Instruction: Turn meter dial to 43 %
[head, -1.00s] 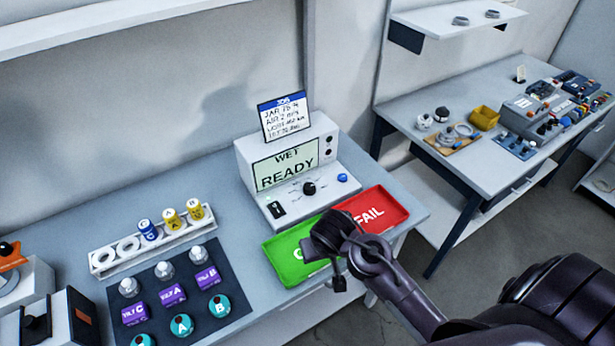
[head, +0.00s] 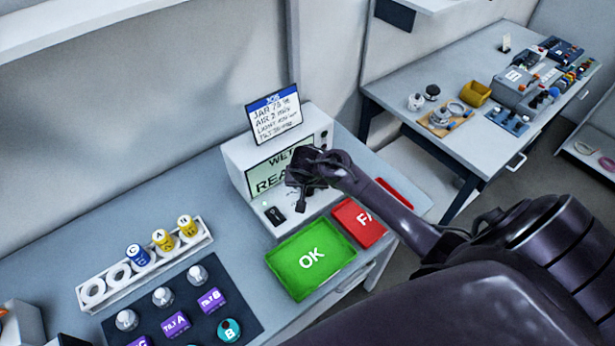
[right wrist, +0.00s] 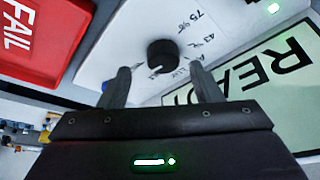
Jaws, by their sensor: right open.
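The meter (head: 236,160) is a white box with a lit screen that reads READY in part; my right gripper covers some of its front. In the right wrist view the black dial knob (right wrist: 162,55) sits on the white panel, with marks 75 and 43 printed beside it. My right gripper (right wrist: 165,85) is open, its two fingers pointing at the knob, one on each side and just short of it. In the head view my right gripper (head: 300,185) is in front of the meter and hides the dial. My left gripper is not in view.
A green OK tray (head: 310,262) and a red FAIL tray (head: 350,222) lie in front of the meter. A job card (head: 274,114) stands on top of it. A rack (head: 105,293) with vials is at left. A second table (head: 470,155) stands at right.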

